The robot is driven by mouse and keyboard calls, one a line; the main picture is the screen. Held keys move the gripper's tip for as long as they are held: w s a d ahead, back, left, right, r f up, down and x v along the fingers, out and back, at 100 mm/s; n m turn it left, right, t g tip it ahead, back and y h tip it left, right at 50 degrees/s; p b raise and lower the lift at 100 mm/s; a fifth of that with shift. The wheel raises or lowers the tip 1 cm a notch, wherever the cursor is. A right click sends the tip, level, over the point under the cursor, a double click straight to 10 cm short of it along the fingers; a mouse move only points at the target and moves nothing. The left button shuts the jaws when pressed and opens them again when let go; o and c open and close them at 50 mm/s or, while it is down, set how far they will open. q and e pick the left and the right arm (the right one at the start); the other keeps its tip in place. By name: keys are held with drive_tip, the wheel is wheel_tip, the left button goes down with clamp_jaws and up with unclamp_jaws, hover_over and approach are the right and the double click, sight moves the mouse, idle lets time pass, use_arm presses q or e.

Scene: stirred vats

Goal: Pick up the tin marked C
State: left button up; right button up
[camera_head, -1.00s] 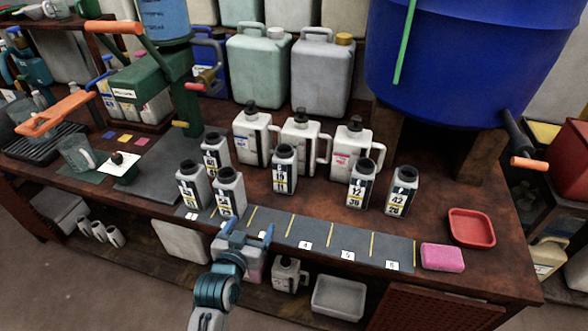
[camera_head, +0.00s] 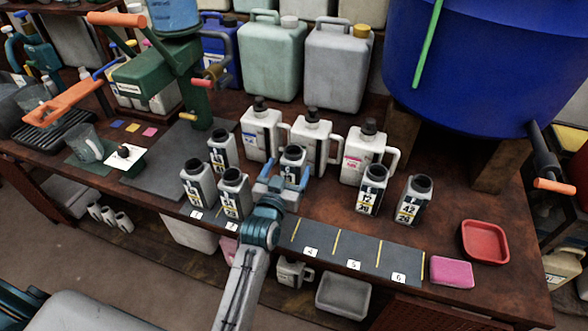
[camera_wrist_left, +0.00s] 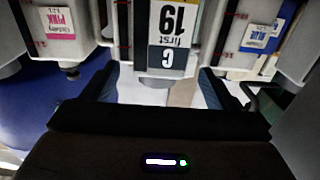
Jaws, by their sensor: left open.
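The tin marked C (camera_wrist_left: 175,35) is white with a dark cap and a label reading C, 19 and "first", upside down in the left wrist view. In the head view this tin (camera_head: 293,155) stands upright on the bench, its lower part hidden by my gripper. My left gripper (camera_head: 285,180) is open at the tin's near side. In the left wrist view its two fingers (camera_wrist_left: 158,88) lie to either side of the tin's label, with gaps between. My right gripper is not in view.
Similar tins stand close by, three at left (camera_head: 232,192) and two at right (camera_head: 370,190). White jugs (camera_head: 312,140) stand right behind. A numbered dark strip (camera_head: 345,250) runs along the front edge. A red tray (camera_head: 484,240) and pink sponge (camera_head: 452,272) are at right.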

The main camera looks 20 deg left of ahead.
sight(290, 165)
use_arm(q)
drive_tip(key=w+p, duration=0.1)
drive_tip(key=w, duration=0.3)
drive_tip(key=shift+w, duration=0.15)
drive_tip(key=shift+w+f, duration=0.1)
drive_tip(key=shift+w, duration=0.4)
drive_tip(key=c, duration=1.3)
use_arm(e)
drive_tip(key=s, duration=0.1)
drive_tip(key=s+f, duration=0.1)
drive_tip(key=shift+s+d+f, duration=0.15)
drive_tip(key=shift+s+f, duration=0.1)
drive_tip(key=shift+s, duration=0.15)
